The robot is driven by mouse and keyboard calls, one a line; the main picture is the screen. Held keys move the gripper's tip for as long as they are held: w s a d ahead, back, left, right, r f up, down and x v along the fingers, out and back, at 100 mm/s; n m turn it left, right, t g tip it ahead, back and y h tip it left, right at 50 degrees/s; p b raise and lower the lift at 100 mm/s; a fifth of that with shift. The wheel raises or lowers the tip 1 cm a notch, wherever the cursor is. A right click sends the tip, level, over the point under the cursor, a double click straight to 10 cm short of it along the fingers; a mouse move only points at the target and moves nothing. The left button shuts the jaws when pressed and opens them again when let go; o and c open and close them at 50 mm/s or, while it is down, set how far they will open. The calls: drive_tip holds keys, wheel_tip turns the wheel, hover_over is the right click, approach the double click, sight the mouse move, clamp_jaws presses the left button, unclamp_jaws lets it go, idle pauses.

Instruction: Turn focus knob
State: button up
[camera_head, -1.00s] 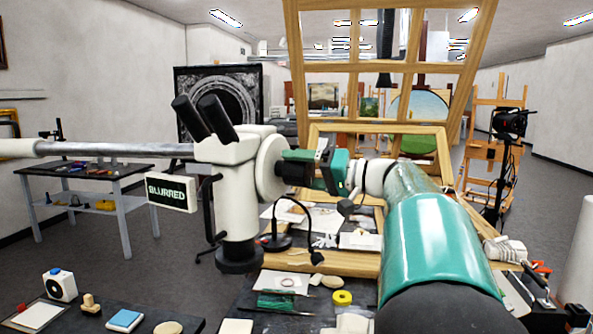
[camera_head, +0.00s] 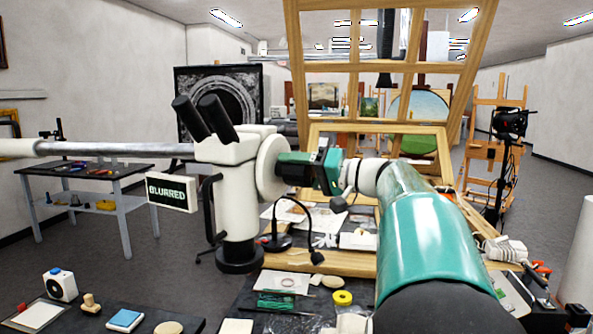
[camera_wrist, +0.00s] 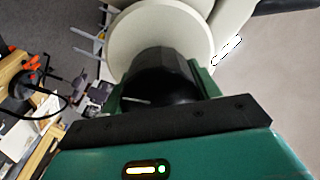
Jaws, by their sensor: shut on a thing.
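The white microscope (camera_head: 230,170) hangs on a metal boom, with two black eyepieces at its upper left. A small sign on it (camera_head: 173,192) reads "BLURRED". A large round white disc on its right side carries the focus knob. In the wrist view the black knob (camera_wrist: 160,75) stands out from the white disc (camera_wrist: 160,28). My gripper (camera_head: 288,168) reaches the disc from the right. In the wrist view its green fingers (camera_wrist: 161,92) lie on both sides of the knob, shut on it. In the head view my gripper mostly hides the knob.
Below is a dark table with papers, a yellow tape roll (camera_head: 342,298) and a black gooseneck lamp (camera_head: 278,241). A wooden frame (camera_head: 340,262) lies close under my arm. A low table at front left holds a blue-topped box (camera_head: 124,320) and small items.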

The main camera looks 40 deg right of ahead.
drive_tip(key=shift+m, duration=2.7)
drive_tip(key=o, duration=1)
drive_tip(key=shift+s+d, duration=0.1)
drive_tip(key=v, duration=1.3)
drive_tip(key=shift+s+d+f, duration=0.1)
drive_tip(key=shift+s+d, duration=0.05)
drive_tip(key=shift+s, duration=0.15)
